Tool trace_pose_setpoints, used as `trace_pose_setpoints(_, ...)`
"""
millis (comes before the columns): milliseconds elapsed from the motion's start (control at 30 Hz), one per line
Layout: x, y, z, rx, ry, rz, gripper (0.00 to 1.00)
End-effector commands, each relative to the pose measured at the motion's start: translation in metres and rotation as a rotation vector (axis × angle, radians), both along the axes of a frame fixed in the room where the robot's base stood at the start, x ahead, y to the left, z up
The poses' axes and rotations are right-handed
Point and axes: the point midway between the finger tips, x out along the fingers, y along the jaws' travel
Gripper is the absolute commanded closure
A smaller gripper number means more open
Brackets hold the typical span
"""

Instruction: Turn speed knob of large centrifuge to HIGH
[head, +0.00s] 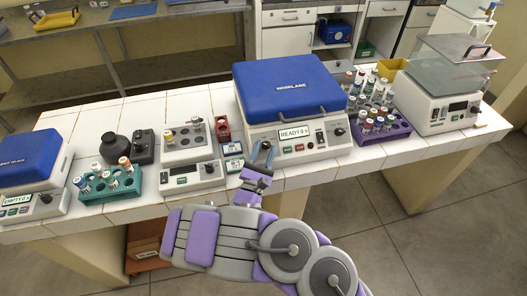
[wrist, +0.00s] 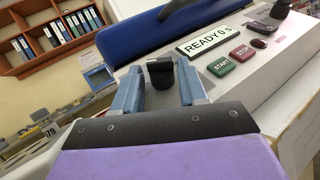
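The large centrifuge (head: 290,88) stands on the white tiled bench with its blue lid shut. Its front display (wrist: 209,40) reads READY 0 s, with a green START button (wrist: 222,65) and a red STOP button (wrist: 241,51) beside it. A black knob (wrist: 160,73) sits at the left end of the panel; its label and setting cannot be read. A second dark knob (wrist: 279,9) is at the right end. My gripper (head: 262,153) is open at the panel's left end. In the wrist view, its blue fingers stand on either side of the black knob, seemingly without gripping it.
Left of the centrifuge are a small device (head: 190,158) with tubes and a green tube rack (head: 110,187). To the right are a purple tube rack (head: 378,136) and a clear-lidded machine (head: 440,100). Floor in front of the bench is clear at right.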

Motion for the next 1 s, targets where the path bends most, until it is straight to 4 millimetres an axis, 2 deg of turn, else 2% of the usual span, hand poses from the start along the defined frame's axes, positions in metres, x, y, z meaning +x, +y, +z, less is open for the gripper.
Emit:
trace_pose_setpoints(67,-0.0001,0.0000,0.0000,0.000,0.000,0.000,0.66)
trace_pose_setpoints(400,-0.0001,0.0009,0.0000,-0.001,0.000,0.002,0.98)
trace_pose_setpoints(733,0.0004,0.0037,0.0020,0.034,0.008,-0.035,0.98)
trace_pose_setpoints(1000,0.0018,0.0077,0.0051,0.144,0.041,-0.171,0.98)
